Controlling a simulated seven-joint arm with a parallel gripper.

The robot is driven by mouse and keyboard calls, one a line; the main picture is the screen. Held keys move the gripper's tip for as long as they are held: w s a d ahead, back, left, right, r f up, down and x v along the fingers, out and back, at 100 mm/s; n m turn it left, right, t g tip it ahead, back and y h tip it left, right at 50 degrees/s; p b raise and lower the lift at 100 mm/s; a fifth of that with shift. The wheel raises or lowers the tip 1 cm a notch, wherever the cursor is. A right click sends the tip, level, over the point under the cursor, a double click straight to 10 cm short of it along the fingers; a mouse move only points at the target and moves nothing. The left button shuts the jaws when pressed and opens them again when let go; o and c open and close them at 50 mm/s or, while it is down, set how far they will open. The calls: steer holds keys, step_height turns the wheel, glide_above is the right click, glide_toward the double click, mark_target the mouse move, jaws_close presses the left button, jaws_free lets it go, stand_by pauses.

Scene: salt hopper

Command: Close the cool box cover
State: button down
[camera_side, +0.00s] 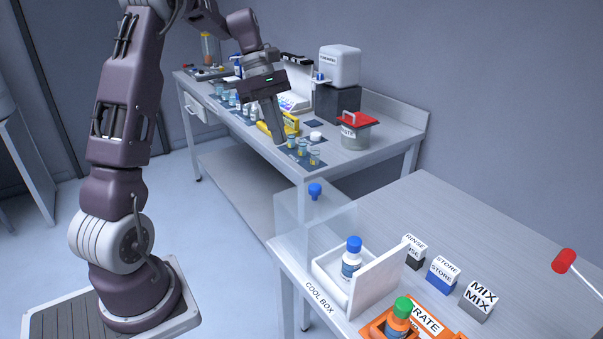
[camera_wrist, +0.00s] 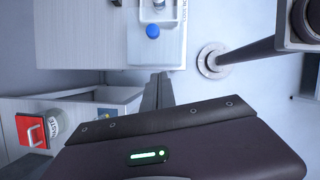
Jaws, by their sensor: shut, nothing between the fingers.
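The white cool box (camera_side: 330,284) stands on the near bench, behind its COOL BOX label, with a blue-capped bottle (camera_side: 351,258) inside. A white panel (camera_side: 380,278) rises tilted at its right side. A see-through panel (camera_side: 290,218) with a blue knob (camera_side: 315,190) stands up at its left; I cannot tell which panel is the cover. In the wrist view a blue round top (camera_wrist: 152,31) shows near the bench edge. My gripper (camera_side: 279,142) is shut and empty, pointing down over the far bench's front edge, well away from the box. Its fingers (camera_wrist: 165,76) show partly in the wrist view.
Small vials (camera_side: 303,150) and a yellow rack (camera_side: 291,124) stand close to my gripper. A red-lidded waste pot (camera_side: 355,134) is at the far bench's right end.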

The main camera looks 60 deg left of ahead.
glide_toward(309, 197)
step_height(309, 197, down, 3)
steer(key=a, duration=0.3)
steer(key=d, duration=0.1)
steer(key=d+f, duration=0.1)
steer(key=d, duration=0.1)
steer(key=shift+w+d, duration=0.15)
steer(key=shift+d, duration=0.05)
steer(key=shift+w+d, duration=0.1)
steer(key=shift+d, duration=0.35)
steer(key=shift+d, duration=0.15)
steer(key=d, duration=1.4)
steer(key=shift+d, duration=0.2)
steer(key=shift+a, duration=0.1)
